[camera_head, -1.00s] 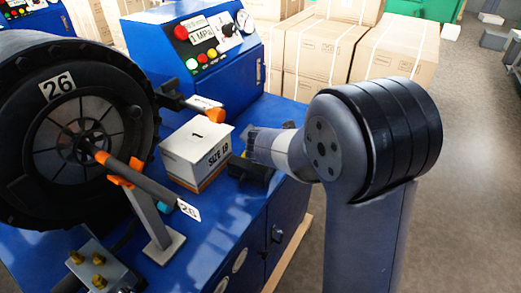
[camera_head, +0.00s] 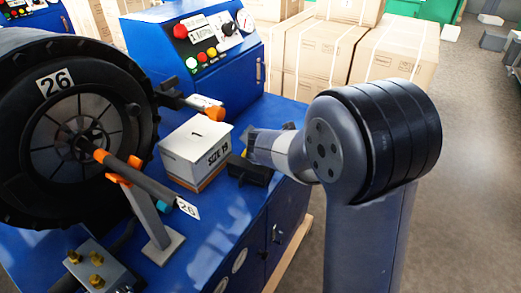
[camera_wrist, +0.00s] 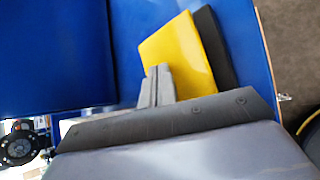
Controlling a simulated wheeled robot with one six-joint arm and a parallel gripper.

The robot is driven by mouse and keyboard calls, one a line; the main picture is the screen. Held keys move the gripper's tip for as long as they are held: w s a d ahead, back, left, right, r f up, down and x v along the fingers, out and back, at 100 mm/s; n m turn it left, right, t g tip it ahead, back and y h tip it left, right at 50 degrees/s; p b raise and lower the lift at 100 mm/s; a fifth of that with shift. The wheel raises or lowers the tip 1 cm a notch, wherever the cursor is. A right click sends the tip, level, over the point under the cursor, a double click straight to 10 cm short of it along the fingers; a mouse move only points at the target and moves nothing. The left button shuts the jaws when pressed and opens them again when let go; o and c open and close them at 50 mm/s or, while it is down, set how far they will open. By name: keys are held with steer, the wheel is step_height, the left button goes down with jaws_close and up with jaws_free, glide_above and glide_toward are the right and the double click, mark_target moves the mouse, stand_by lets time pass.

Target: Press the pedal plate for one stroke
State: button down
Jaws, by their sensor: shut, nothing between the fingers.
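The pedal plate is yellow and lies on a black base; the yellow plate (camera_wrist: 185,55) shows large in the wrist view. In the head view the dark base of the pedal (camera_head: 249,171) stands on the blue bench beside the white box, mostly behind and below my gripper. My gripper (camera_wrist: 158,75) is shut and empty, its two grey fingertips together in front of the yellow plate. I cannot tell whether they touch it. In the head view my gripper (camera_head: 250,142) is over the pedal, its tips partly hidden.
A white size box (camera_head: 194,158) stands left of the pedal. A crimper head (camera_head: 75,140) marked 26, with a hose on a stand (camera_head: 152,225), is further left. The blue control panel (camera_head: 205,55) stands behind.

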steer(key=shift+f+b, duration=0.75)
steer(key=shift+f, duration=0.05)
stand_by(0.5)
steer(key=shift+s+d+f+b, duration=0.1)
steer(key=shift+s+f+b, duration=0.05)
steer(key=shift+f+b, duration=0.3)
stand_by(0.6)
steer(key=shift+r+p, duration=1.15)
steer(key=shift+r, duration=0.15)
steer(key=shift+r+p, duration=0.25)
steer(key=shift+p, duration=0.05)
steer(key=r+p, duration=0.2)
steer(key=r, duration=0.1)
steer(key=r+p, duration=0.1)
steer(key=p, duration=0.1)
steer(key=shift+s+a+r, duration=0.1)
steer(key=shift+a+r, duration=0.1)
steer(key=shift+a, duration=0.05)
steer(key=shift+r, duration=0.1)
